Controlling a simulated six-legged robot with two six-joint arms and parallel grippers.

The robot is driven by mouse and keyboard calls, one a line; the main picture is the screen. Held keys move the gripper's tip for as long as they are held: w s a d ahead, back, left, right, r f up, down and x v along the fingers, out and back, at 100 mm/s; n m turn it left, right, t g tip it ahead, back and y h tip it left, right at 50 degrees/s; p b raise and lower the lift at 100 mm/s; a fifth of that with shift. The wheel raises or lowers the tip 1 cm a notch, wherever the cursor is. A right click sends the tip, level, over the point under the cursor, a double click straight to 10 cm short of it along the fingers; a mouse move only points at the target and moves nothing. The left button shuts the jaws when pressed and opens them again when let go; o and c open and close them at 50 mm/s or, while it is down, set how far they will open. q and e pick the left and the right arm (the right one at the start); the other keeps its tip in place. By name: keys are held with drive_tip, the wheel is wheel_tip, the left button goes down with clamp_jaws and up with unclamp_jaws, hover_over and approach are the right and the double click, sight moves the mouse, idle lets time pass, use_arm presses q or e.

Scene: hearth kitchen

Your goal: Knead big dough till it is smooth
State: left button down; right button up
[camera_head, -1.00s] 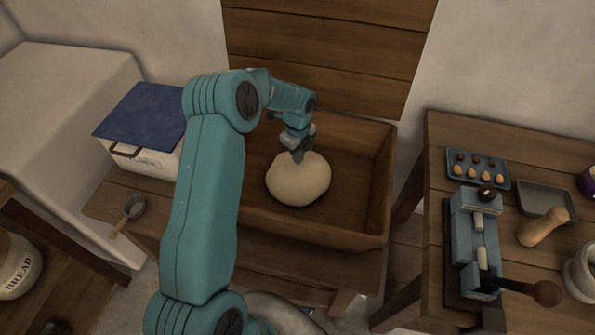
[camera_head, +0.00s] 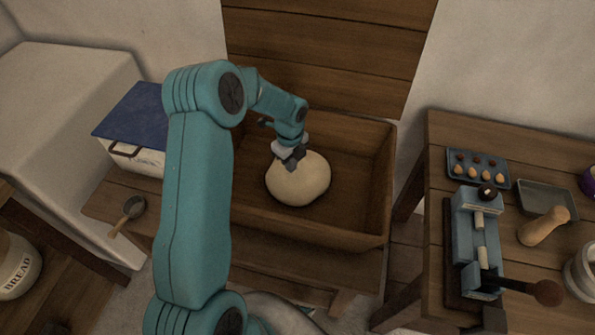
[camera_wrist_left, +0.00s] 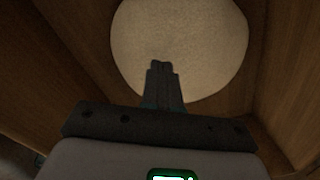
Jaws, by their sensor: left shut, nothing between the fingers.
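The big dough (camera_head: 300,184) is a pale, rounded lump lying in the wooden trough (camera_head: 352,238). Its visible surface looks even. My left gripper (camera_head: 292,164) is shut and empty at the upper left of the dough; whether it touches the dough is hard to tell. In the left wrist view the dough (camera_wrist_left: 185,35) fills the upper middle, and the shut fingers (camera_wrist_left: 161,68) overlap its lower edge. My left arm hides the left part of the trough. My right gripper is not in view.
A white bin (camera_head: 136,158) with a blue lid (camera_head: 132,116) stands left of the trough, with a small scoop (camera_head: 132,208) in front. The trough's right side is clear.

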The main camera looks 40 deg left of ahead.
sight(288, 177)
use_arm(q)
drive_tip(key=shift+s+d, duration=0.25)
drive_tip(key=shift+s, duration=0.6)
drive_tip(key=shift+f, duration=0.1)
drive_tip(key=shift+f+b, duration=1)
drive_tip(key=shift+f, duration=0.15)
drive_tip(key=shift+s+r, duration=0.1)
drive_tip(key=shift+f, duration=0.5)
idle(0.6)
idle(0.4)
